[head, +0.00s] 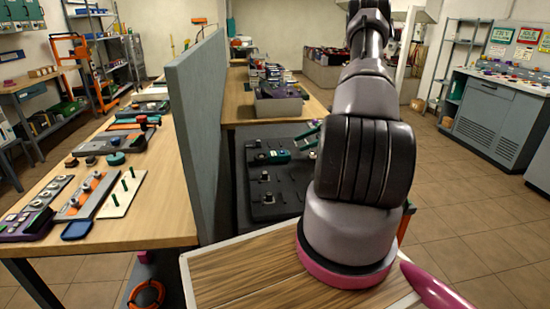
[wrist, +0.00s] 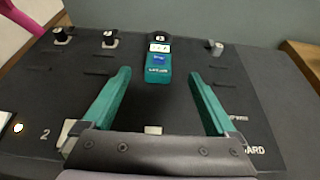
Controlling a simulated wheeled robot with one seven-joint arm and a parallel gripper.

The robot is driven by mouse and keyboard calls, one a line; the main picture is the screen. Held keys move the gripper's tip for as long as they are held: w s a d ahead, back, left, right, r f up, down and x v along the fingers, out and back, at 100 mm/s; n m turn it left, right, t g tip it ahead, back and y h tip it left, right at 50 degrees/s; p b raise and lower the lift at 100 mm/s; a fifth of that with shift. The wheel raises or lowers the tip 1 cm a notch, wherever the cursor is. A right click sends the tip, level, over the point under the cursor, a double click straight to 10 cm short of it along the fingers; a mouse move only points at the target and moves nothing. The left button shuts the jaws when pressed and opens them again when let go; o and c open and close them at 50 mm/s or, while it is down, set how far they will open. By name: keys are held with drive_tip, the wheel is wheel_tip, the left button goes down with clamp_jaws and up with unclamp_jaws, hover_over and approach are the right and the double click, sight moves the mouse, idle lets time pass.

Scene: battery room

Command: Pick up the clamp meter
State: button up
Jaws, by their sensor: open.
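The clamp meter (wrist: 158,66) looks like a small teal body with a blue patch, a light display strip and a black end. It lies on a dark board (wrist: 262,95) in the wrist view. In the head view my arm hides most of the gripper.
Small black knobs or fittings (wrist: 110,40) stand on the board around the meter. A grey partition (head: 197,140) rises left of the board in the head view. A wooden bench (head: 160,205) with several tools is beyond it. A grey bin (head: 278,108) stands behind the board.

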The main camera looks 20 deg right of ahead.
sight(278, 153)
drive_tip(key=x, duration=0.5)
drive_tip(key=shift+f, duration=0.2)
drive_tip(key=x, duration=0.5)
drive_tip(key=shift+a+r, duration=0.1)
drive_tip(key=shift+a, duration=0.3)
clamp_jaws()
